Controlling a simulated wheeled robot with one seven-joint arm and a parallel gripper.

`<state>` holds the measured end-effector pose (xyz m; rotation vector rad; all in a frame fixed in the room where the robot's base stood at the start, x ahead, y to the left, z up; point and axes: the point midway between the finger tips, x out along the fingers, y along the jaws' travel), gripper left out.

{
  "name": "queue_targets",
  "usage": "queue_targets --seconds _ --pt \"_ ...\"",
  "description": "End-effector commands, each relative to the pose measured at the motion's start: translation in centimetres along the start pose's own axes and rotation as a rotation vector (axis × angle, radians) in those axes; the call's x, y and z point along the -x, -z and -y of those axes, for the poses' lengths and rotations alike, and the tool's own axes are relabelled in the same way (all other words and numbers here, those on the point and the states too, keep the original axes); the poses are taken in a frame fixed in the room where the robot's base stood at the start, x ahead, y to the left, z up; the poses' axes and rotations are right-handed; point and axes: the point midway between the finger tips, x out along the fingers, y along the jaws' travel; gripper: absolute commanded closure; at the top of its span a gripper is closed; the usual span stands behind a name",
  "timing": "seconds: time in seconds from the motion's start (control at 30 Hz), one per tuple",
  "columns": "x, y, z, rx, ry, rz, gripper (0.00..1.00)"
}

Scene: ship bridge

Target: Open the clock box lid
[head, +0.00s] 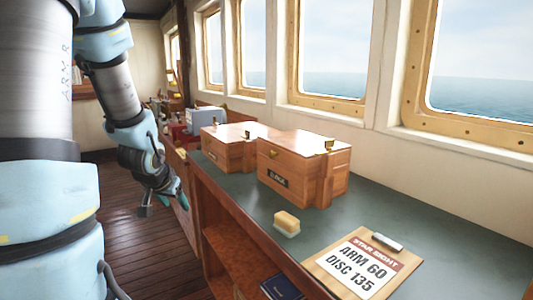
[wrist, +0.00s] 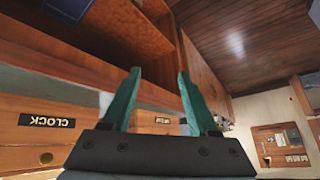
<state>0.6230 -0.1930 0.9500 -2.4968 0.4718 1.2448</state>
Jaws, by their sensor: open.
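The clock box is a wooden box with a dark label and brass fittings. In the wrist view, which is upside down, its front (wrist: 85,140) shows the CLOCK label and a round brass fitting at the left. It appears to be the nearer box (head: 305,165) on the green counter in the head view, where the label is too small to read surely. Its lid looks shut. My gripper (head: 180,197) hangs left of the counter, apart from the box. In the wrist view, its two teal fingers (wrist: 158,75) are apart with nothing between them.
A second wooden box (head: 227,150) stands just beyond. A yellow sponge-like block (head: 287,221) and a clipboard (head: 350,268) lie nearer on the counter (head: 440,218). Open shelves below hold a blue book (head: 282,287). The wooden floor (head: 115,205) at left is clear.

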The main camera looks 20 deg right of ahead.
Motion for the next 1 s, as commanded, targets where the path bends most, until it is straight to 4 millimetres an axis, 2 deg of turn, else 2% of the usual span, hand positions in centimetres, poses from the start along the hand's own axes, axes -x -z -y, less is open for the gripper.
queue_targets --seconds 0.03,0.1,0.2,0.3,0.4,0.5,0.63,0.83,1.0 --pt "-1.1 2.4 -0.4 -0.053 -0.042 -0.087 0.4" --pt "-2.2 5.6 -1.6 -0.126 -0.118 -0.222 0.4" --pt "-2.8 9.4 -4.4 -0.21 -0.262 -0.414 0.4" --pt "-2.1 12.0 -7.4 -0.266 -0.434 -0.594 0.4" --pt "-0.5 13.2 -9.9 -0.294 -0.602 -0.744 0.4" --pt "1.2 13.6 -11.5 -0.302 -0.738 -0.851 0.4" --pt "2.8 13.6 -12.4 -0.305 -0.841 -0.928 0.4" --pt "3.0 14.4 -13.6 -0.306 -0.871 -0.947 0.4" --pt "2.2 16.2 -15.9 -0.308 -0.871 -0.946 0.4"
